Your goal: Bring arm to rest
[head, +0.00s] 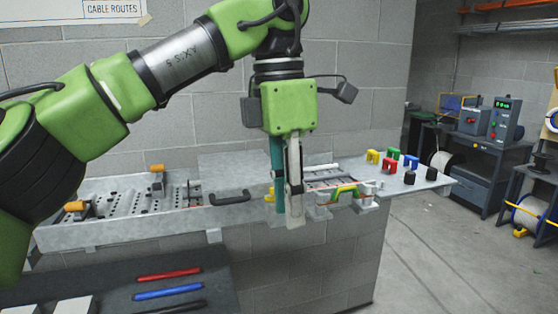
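My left arm (185,60) comes in from the left, bends at the top and hangs its gripper (286,214) straight down. The gripper has a teal finger and a grey-white finger, close side by side. I cannot tell whether they are shut or slightly apart. The fingertips overlap the front edge of the grey workbench (215,224) in the picture, and contact with it cannot be made out. No object clearly shows in the fingers. My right gripper is not in view.
A perforated plate (128,200) lies on the bench at left. Coloured clips (390,160) and black knobs sit at the right end. Coloured rods (168,292) lie below. Floor at right (420,260) is clear.

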